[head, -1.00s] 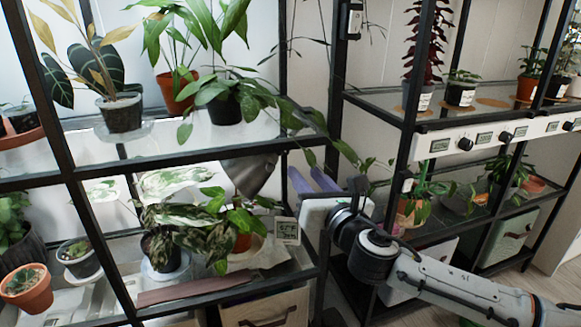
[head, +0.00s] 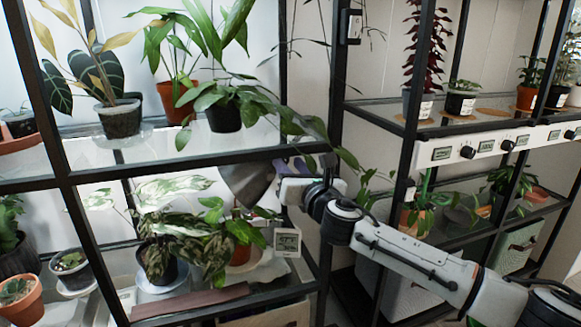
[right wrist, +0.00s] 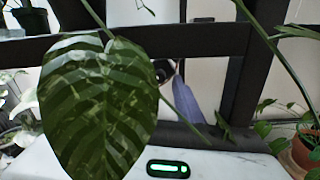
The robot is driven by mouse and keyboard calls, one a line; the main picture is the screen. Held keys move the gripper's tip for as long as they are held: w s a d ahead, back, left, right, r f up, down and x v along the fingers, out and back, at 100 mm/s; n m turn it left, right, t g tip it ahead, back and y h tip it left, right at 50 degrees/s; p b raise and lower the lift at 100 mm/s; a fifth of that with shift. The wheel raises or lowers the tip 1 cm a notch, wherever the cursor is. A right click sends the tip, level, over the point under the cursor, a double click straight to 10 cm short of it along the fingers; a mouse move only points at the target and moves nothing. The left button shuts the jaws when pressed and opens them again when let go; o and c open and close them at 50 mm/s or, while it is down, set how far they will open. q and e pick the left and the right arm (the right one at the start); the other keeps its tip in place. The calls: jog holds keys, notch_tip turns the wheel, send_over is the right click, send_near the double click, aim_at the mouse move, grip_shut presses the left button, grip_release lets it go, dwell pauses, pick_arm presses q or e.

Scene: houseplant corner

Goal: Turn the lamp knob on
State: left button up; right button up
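A pale control strip (head: 490,148) runs along the front of the right rack. It carries black knobs, one being the left knob (head: 467,152), with small displays beside them. Which knob belongs to the lamp is not clear. A dark grey cone, perhaps a lampshade (head: 247,184), hangs below the left rack's upper shelf. My right gripper (head: 291,165) is at the left rack's right end, beside this cone and well left of the strip. Its lavender fingers look apart and empty. In the right wrist view one finger (right wrist: 187,101) shows; a leaf hides the other side. My left gripper is out of view.
A large striped leaf (right wrist: 98,105) covers much of the right wrist view. A black rack post (head: 331,100) stands close to the right gripper. A small white display (head: 287,242) hangs at the left rack's lower shelf. Potted plants crowd the shelves.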

grip_shut()
